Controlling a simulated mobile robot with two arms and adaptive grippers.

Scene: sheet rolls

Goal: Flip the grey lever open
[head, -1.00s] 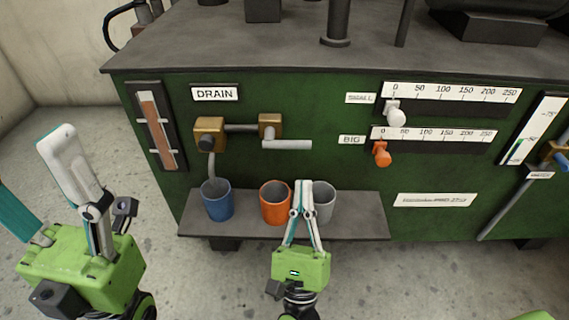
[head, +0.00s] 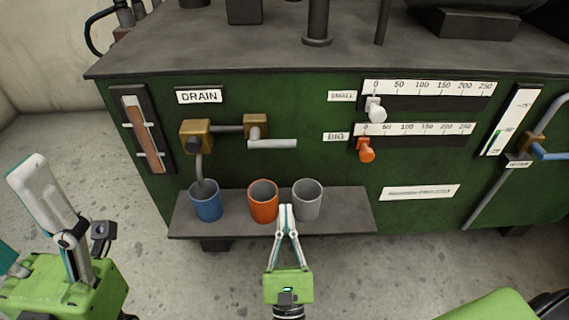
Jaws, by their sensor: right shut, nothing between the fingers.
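The grey lever (head: 272,143) sticks out to the right from a brass valve block (head: 255,126) under the DRAIN label (head: 199,96). It lies roughly level. My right gripper (head: 286,208) is shut and empty. Its tips are below the lever, apart from it in the picture, in front of the shelf between the orange cup and the grey cup. My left gripper (head: 30,172) is at the left edge, away from the machine, its fingers spread and partly cut off by the frame.
A shelf (head: 345,212) under the lever holds a blue cup (head: 206,202), an orange cup (head: 263,203) and a grey cup (head: 307,201). A white slider knob (head: 376,112) and an orange slider knob (head: 366,151) stick out to the right. The floor in front is clear.

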